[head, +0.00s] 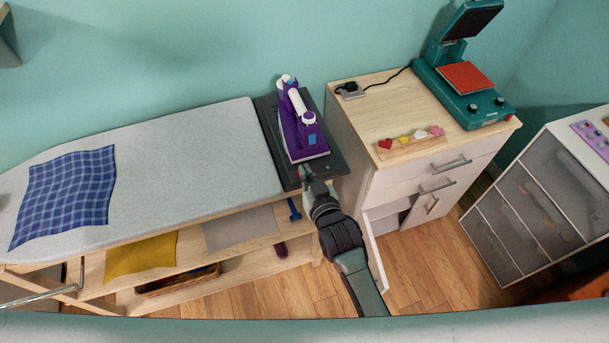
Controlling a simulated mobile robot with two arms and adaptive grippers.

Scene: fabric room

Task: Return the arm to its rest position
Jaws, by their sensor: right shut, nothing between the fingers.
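My right arm comes up from the lower middle of the head view. Its gripper (306,176) is shut and empty, close to the front edge of the dark iron rest (322,168). A purple and white iron (300,125) sits on that rest, just beyond the gripper. I cannot tell whether the fingertips touch the rest. My left gripper is not in view.
An ironing board (200,150) with a blue checked cloth (65,195) lies left. A shelf below holds a yellow cloth (140,257). A cabinet (400,110) with an open lower door (375,245) and a heat press (465,80) stand right.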

